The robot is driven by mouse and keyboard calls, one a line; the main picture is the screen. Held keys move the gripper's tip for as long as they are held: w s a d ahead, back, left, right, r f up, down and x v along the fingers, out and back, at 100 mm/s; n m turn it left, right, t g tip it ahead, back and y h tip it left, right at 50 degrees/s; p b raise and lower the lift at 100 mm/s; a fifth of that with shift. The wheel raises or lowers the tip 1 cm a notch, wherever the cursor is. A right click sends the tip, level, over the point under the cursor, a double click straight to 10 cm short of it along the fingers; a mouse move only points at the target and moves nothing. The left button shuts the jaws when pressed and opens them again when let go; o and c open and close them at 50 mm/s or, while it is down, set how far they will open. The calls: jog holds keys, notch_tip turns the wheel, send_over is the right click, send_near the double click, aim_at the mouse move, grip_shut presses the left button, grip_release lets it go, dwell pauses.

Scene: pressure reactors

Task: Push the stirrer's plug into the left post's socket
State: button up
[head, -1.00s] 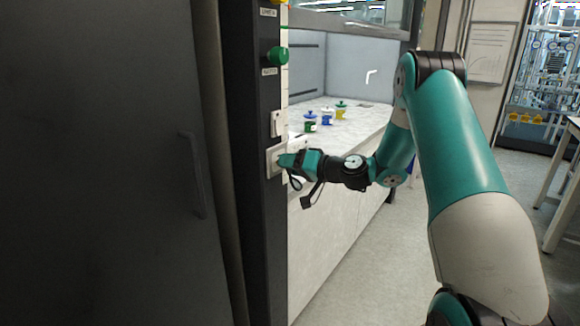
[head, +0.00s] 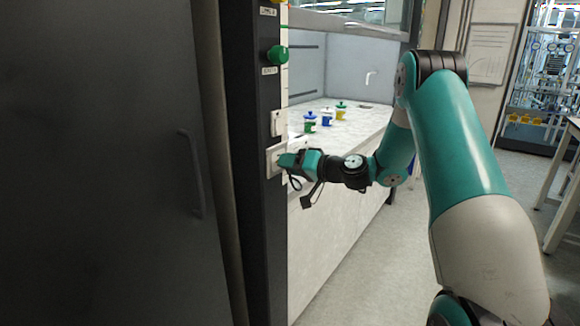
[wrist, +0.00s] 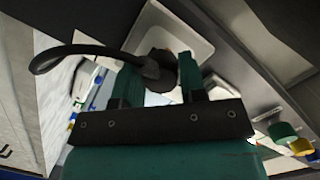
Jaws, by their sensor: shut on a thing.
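My gripper (head: 286,161) is at the socket (head: 271,161), a white plate on the dark left post (head: 255,220). In the wrist view my gripper (wrist: 160,78) is shut on the black plug (wrist: 155,68), which sits between the two teal fingers. The plug's black cable (wrist: 75,50) loops out to the left. The plug's front is against or very near the white socket plate (wrist: 195,38); its pins are hidden, so I cannot tell how deep they are. In the head view the fingers hide most of the plug, and cable hangs below my gripper.
A white switch (head: 277,123) and a green knob (head: 277,55) are above the socket on the post. Several coloured-lid bottles (head: 327,117) stand on the fume hood's worktop (head: 355,122). A dark door with a handle (head: 192,172) fills the left. The floor (head: 385,250) shows clear.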

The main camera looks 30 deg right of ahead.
jog(key=shift+w+a, duration=0.2)
jog(key=shift+w, duration=0.25)
dwell(0.4)
jog(key=o, duration=1)
jog(key=shift+c, duration=0.2)
jog(key=b+v, duration=0.3)
jog(key=v, duration=1.4)
jog(key=shift+s, duration=0.2)
